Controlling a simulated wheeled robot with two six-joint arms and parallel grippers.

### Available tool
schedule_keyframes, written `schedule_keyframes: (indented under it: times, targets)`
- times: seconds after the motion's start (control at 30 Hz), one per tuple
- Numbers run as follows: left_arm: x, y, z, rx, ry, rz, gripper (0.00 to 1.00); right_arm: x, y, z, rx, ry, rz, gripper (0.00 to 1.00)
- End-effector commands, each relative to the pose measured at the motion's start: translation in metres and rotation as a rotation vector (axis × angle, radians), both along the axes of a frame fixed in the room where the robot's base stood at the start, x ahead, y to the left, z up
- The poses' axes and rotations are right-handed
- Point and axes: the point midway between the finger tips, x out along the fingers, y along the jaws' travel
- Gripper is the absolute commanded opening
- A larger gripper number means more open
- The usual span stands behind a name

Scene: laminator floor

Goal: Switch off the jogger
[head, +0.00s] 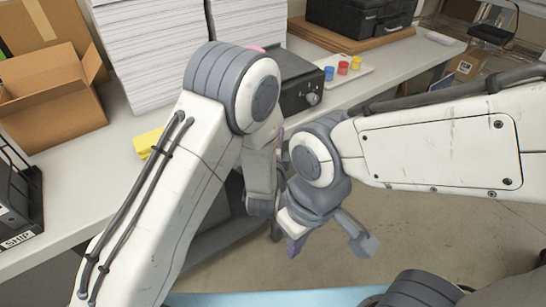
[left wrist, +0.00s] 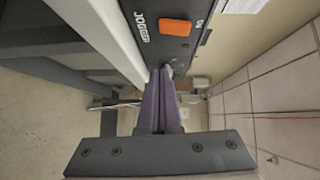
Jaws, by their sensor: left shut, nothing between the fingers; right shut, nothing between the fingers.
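The jogger's dark front panel (left wrist: 150,12), with white lettering reading "JOG…", shows at the top of the left wrist view. An orange switch (left wrist: 175,27) is set in it. My left gripper (left wrist: 163,72) is shut and empty, its purple fingertips at or very near the panel's lower edge, below the switch; I cannot tell whether they touch. In the head view a dark box with a round knob (head: 312,98), apparently the jogger, is partly hidden by my left arm; my left gripper (head: 281,136) is mostly hidden too. My right gripper (head: 296,247) is shut and empty in front of the bench.
Tall paper stacks (head: 150,50), an open cardboard box (head: 50,95) and a yellow pad (head: 147,142) are on the bench. Small coloured cups (head: 342,68) stand on a white tray right of the dark box. A black case (head: 360,15) is behind. Floor (head: 440,235) is clear at right.

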Motion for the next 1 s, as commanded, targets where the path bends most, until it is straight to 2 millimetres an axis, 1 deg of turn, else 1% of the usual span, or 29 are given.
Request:
schedule_keyframes:
  times: [0.03, 0.2, 0.3, 0.4, 0.57, 1.0]
  targets:
    - [-0.012, 0.005, -0.006, 0.002, 0.004, 0.002, 0.0, 0.0, 0.0, -0.007, 0.0, 0.0, 0.0, 0.0]
    - [-0.045, 0.018, -0.008, 0.002, 0.002, 0.01, 0.0, 0.0, 0.0, -0.014, -0.001, 0.001, 0.0, 0.0]
    - [-0.058, 0.02, -0.009, 0.001, 0.002, 0.01, 0.0, 0.0, 0.0, -0.017, -0.001, 0.001, 0.0, 0.0]
    - [-0.066, 0.022, -0.009, 0.001, 0.0, 0.011, 0.0, 0.0, 0.0, -0.019, -0.001, 0.001, 0.0, 0.0]
    - [-0.07, 0.023, -0.008, 0.0, 0.001, 0.01, 0.0, 0.0, 0.0, -0.019, -0.001, 0.001, 0.0, 0.0]
    - [-0.069, 0.022, -0.008, -0.005, 0.005, 0.01, 0.0, 0.0, 0.0, -0.019, -0.001, 0.001, 0.0, 0.0]
